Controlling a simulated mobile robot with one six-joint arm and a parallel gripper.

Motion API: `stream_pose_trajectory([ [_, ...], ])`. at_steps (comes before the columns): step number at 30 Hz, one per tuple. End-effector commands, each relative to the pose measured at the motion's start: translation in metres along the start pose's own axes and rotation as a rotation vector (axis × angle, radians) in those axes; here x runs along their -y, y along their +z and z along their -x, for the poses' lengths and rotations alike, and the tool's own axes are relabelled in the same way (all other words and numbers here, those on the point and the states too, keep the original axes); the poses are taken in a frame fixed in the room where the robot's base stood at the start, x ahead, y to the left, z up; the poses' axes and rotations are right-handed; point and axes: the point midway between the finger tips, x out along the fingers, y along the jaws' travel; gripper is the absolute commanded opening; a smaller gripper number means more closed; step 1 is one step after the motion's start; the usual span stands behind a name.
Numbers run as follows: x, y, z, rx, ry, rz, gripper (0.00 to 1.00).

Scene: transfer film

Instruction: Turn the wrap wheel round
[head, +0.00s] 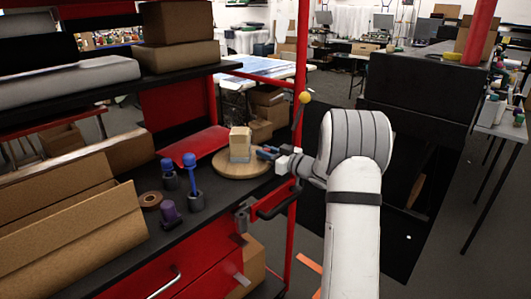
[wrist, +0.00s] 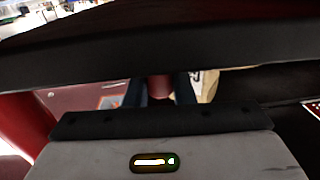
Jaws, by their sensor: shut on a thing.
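The wrap wheel (head: 232,172) is a round, flat wooden disc on the black bench top in the head view. A small tan block-like parcel (head: 240,143) stands upright on it. My gripper (head: 265,152) reaches in from the right, with its blue fingertips over the disc's right side, close to the parcel. In the wrist view, my dark fingers (wrist: 161,90) are shut on a reddish-brown peg-like piece (wrist: 160,87). I cannot tell whether this piece is joined to the wheel. A dark bar hides much of the wrist view.
Blue-topped tools (head: 190,172), a purple piece (head: 171,214) and a brown tape roll (head: 151,200) stand left of the wheel. Long cardboard pieces (head: 75,230) lie further left. A red upright post (head: 299,60) rises beside my gripper, and a dark shelf hangs above.

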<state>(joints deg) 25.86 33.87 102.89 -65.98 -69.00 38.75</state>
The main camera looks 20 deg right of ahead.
Motion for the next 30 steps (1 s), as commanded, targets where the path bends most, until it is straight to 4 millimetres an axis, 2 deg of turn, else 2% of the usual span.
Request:
stream_pose_trajectory([
  [29, -0.0072, -0.0022, -0.0071, -0.003, 0.001, 0.003, 0.0],
  [30, -0.0071, -0.0022, -0.0071, -0.003, 0.001, 0.003, 0.26],
])
